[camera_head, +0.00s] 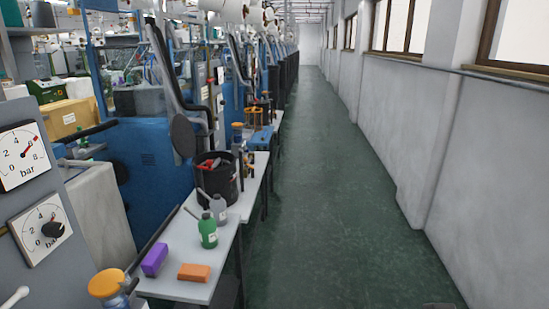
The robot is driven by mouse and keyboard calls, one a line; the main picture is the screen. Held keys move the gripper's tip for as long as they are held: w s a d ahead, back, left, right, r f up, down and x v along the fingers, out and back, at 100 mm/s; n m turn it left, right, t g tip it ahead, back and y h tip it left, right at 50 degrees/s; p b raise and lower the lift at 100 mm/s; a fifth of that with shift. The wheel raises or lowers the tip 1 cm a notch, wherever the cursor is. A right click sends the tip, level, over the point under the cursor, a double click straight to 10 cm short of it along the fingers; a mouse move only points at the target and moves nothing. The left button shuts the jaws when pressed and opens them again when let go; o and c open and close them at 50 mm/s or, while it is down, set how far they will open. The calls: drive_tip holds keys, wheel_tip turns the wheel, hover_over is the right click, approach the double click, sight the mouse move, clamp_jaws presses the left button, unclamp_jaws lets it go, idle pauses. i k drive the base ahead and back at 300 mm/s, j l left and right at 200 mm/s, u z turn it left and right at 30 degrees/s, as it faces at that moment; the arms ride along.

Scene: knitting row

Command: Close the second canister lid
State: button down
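A canister (112,301) with an orange round lid (106,283) stands at the bottom left edge, partly cut off by the picture. A second orange-topped canister (238,138) shows farther down the row, small, behind the black bucket. I cannot tell from here whether either lid is fully shut or which canister is the second. My gripper is not in view.
Machines line the left. The green aisle floor (320,220) is clear beside the right wall.

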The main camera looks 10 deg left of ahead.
sight(182, 134)
drive_tip(key=i+u, duration=0.1)
drive_tip(key=i, duration=0.4)
drive_tip(key=i+l+u, duration=0.1)
drive_tip(key=i, duration=0.4)
drive_tip(key=i+l+u, duration=0.1)
drive_tip(key=i, duration=0.4)
drive_tip(key=i+l+u, duration=0.1)
drive_tip(key=i, duration=0.4)
drive_tip(key=l, duration=0.05)
